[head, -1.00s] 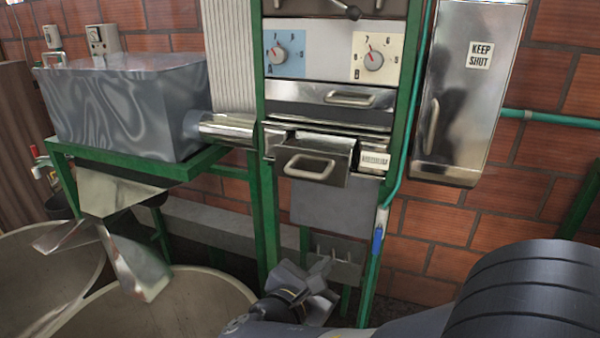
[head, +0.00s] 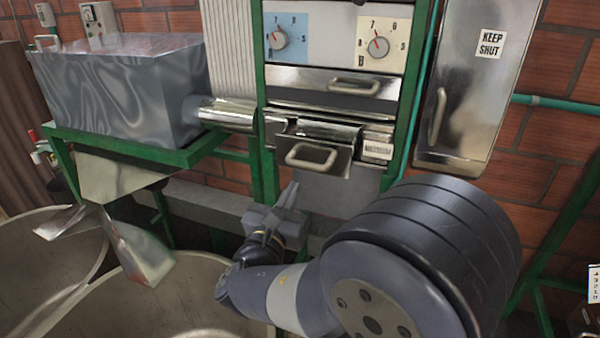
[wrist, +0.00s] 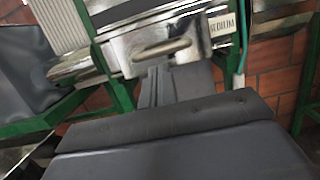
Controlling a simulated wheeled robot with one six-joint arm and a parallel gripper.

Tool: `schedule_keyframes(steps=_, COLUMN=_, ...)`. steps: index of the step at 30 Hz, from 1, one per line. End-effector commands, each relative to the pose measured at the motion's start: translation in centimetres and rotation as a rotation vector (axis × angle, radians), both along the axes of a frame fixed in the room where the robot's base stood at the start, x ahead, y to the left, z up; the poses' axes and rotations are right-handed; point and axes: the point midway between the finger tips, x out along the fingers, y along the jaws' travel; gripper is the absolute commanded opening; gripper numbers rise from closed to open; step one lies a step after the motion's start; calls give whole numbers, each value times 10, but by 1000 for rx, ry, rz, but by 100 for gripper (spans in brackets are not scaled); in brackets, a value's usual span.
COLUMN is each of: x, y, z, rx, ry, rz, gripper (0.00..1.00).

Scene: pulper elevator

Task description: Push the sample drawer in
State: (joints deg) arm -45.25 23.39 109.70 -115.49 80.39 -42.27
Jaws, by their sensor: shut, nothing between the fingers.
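The sample drawer (head: 334,166) is the small metal box with a loop handle, low in the green frame. It sticks out from the frame, and its handle also shows in the wrist view (wrist: 163,48). A label reading MEDIUM (head: 377,149) is just right of it. My gripper (head: 291,193) is shut and empty, below and slightly left of the drawer front. In the wrist view my fingers (wrist: 174,78) point up toward the drawer's underside and front. I cannot tell whether they touch it.
Above are a wider metal drawer (head: 327,86) and two dial panels. A metal pipe (head: 229,115) runs left to a grey box (head: 120,95). A cabinet marked KEEP SHUT (head: 466,95) hangs at right. Large round vats (head: 165,305) stand at lower left.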

Motion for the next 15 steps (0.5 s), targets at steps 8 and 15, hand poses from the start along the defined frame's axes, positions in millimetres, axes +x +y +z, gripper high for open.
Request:
schedule_keyframes(steps=8, x=36, y=-14, z=9, rx=0, ry=1, rz=-3, gripper=0)
schedule_keyframes(steps=15, x=44, y=-17, z=9, rx=-1, ry=0, rz=0, gripper=0)
